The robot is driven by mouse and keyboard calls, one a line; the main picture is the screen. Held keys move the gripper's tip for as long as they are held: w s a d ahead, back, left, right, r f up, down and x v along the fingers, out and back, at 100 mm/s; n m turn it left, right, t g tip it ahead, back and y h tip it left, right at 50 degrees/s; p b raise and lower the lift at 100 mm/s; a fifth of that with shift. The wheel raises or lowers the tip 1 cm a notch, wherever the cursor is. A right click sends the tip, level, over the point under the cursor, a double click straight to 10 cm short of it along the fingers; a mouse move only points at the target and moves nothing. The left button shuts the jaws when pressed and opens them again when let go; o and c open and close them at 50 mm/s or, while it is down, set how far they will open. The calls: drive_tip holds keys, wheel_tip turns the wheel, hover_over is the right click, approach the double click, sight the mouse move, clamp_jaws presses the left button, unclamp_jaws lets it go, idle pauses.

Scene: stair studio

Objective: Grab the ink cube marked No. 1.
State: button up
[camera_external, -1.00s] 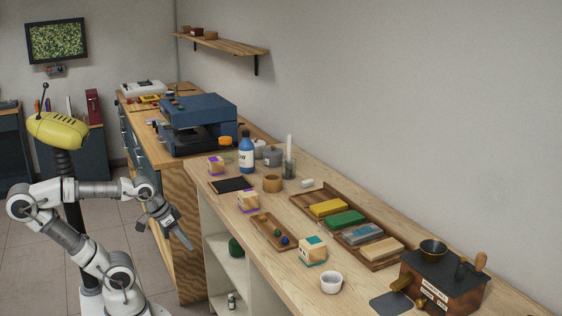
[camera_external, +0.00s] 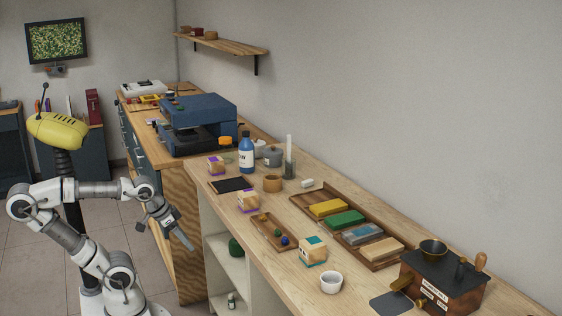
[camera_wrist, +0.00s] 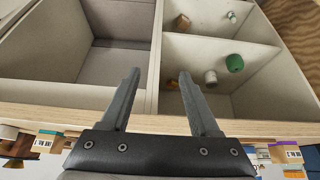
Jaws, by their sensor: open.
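Three light wooden cubes with coloured bands stand on the counter. One with purple (camera_external: 216,166) is at the far end, another with purple (camera_external: 248,201) is nearer, and one with teal (camera_external: 313,250) is nearest. Their markings are too small to read, so I cannot tell which is No. 1. In the wrist view a teal-banded cube (camera_wrist: 42,145) shows at lower left and a purple-banded one (camera_wrist: 286,152) at lower right. My gripper (camera_external: 182,239) is open and empty, left of the counter and apart from all cubes. Its fingers (camera_wrist: 159,75) point toward the shelf compartments.
The counter edge (camera_wrist: 75,115) lies between my gripper and the cubes. A small wooden tray (camera_external: 274,231) with little balls, a black pad (camera_external: 230,184), a blue bottle (camera_external: 246,155) and a white cup (camera_external: 331,282) stand near the cubes.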

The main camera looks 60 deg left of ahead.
drive_tip(key=o, duration=0.5)
